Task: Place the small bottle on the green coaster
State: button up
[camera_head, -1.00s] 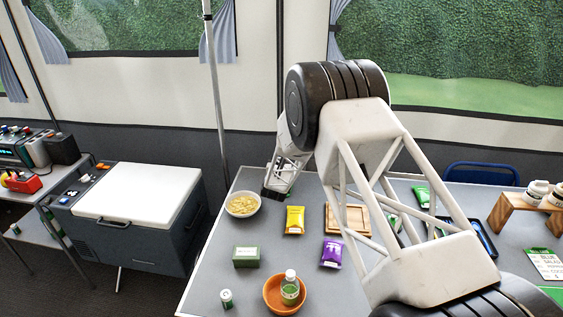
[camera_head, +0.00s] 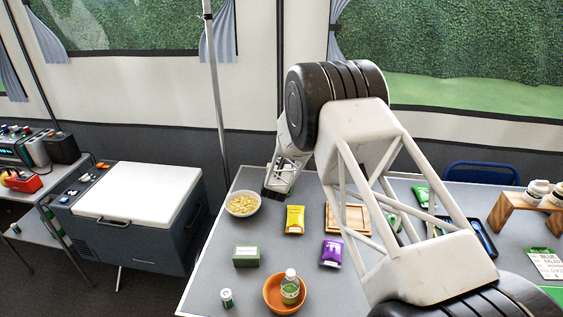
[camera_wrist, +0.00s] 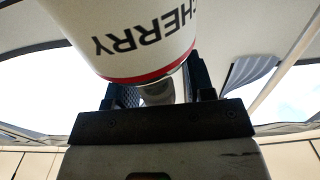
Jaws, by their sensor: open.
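A small bottle (camera_head: 290,287) with a white cap and green label stands in an orange bowl (camera_head: 269,303) at the front of the table.
A bowl of pale yellow food (camera_head: 242,204), a yellow packet (camera_head: 295,219), a purple packet (camera_head: 332,253), a green box (camera_head: 246,256) and a small can (camera_head: 227,298) stand on the table. A wooden stand (camera_head: 523,208) holds white jars at right. My arm hides the middle.

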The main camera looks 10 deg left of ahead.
jog(key=shift+r, duration=0.2)
jog(key=s, duration=1.2)
dwell(0.8)
